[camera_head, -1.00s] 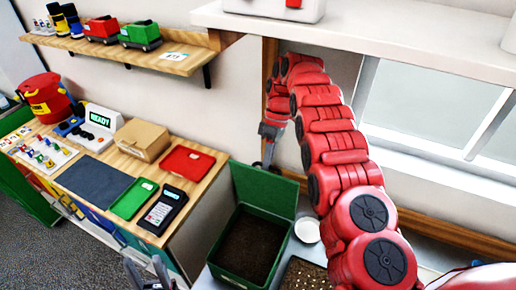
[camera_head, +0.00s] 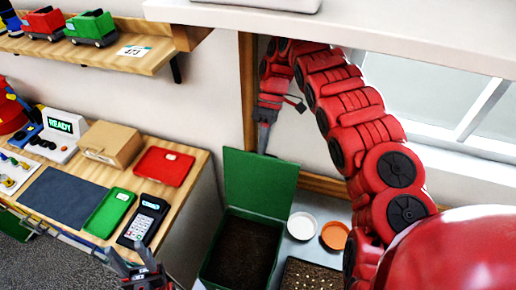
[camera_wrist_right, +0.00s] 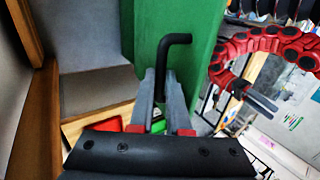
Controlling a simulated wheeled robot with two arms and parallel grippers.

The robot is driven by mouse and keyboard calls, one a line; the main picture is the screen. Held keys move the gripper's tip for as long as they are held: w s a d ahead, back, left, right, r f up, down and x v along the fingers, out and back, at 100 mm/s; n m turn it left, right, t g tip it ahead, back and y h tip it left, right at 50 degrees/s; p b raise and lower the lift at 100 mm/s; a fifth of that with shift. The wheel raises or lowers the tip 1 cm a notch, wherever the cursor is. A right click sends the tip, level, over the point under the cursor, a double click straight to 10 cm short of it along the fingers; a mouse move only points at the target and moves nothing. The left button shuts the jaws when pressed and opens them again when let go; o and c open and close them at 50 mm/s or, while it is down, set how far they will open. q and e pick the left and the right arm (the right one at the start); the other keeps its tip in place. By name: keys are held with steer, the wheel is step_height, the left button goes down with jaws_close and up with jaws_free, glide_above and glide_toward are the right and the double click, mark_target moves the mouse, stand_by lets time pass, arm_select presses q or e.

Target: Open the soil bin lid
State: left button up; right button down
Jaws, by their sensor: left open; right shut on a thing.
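The green soil bin (camera_head: 206,262) stands on the low surface at the bottom centre of the head view, with dark soil inside. Its green lid (camera_head: 258,182) is raised, standing up at the back edge. In the right wrist view the lid (camera_wrist_right: 205,60) carries a black bent handle (camera_wrist_right: 178,40). My right gripper (camera_head: 262,150) is at the top edge of the lid; in its wrist view its fingers (camera_wrist_right: 160,95) are shut around the handle's lower part. My left gripper (camera_head: 140,272) is open and empty at the lower left; it also shows in the right wrist view (camera_wrist_right: 262,102).
A white dish (camera_head: 303,226), an orange dish (camera_head: 335,236) and a seed tray (camera_head: 310,277) sit right of the bin. A wooden counter (camera_head: 187,201) with a card reader (camera_head: 145,220) and red tray (camera_head: 163,166) is at left. A white shelf (camera_head: 400,35) overhangs my right arm.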

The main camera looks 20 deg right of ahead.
steer(key=shift+s+f, duration=0.1)
steer(key=shift+s, duration=0.1)
steer(key=c, duration=0.9)
jaws_free()
steer(key=shift+d, duration=0.1)
